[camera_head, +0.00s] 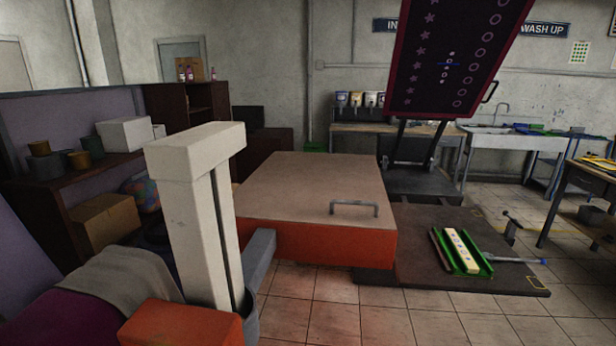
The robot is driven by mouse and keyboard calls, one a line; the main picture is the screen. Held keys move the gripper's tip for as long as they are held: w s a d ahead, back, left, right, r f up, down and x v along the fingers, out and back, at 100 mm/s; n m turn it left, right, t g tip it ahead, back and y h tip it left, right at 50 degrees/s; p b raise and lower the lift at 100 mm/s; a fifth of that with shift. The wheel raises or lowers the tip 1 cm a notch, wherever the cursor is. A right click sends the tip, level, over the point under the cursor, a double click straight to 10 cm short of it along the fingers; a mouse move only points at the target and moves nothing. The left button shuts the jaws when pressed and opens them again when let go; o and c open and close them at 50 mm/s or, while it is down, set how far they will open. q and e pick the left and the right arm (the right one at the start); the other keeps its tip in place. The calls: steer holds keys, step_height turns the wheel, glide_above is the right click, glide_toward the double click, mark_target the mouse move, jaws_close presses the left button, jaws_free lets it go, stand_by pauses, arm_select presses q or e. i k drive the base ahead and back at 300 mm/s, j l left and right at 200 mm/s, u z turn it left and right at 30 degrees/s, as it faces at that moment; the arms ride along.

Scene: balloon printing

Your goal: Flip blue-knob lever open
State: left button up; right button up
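The lever (515,260) is a grey rod lying nearly level at the right, low over the dark flat board (420,270). Its blue knob (544,261) is at the right end, near the board's right edge. The rod's left end meets a green tray (447,262) holding a pale strip (461,250) with coloured spots. Neither of my grippers is in view, and nothing touches the lever.
A large orange box with a brown top (290,195) and a grey handle (354,206) stands left of the board. A dark patterned screen (450,60) is tilted up behind it. A pale post (195,215) stands at left. Tiled floor (480,320) is clear in front.

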mark_target(490, 258)
steer(key=l+z, duration=0.1)
steer(key=l, duration=0.35)
steer(key=l+z, duration=0.1)
steer(key=l, duration=0.35)
steer(key=i+l+z, duration=0.1)
steer(key=l, duration=0.35)
steer(key=i+l+z, duration=0.15)
steer(key=l, duration=0.3)
steer(key=l+z, duration=0.1)
steer(key=l, duration=0.35)
steer(key=i+l+z, duration=0.1)
steer(key=l, duration=0.3)
steer(key=i+l+z, duration=0.2)
steer(key=l, duration=0.15)
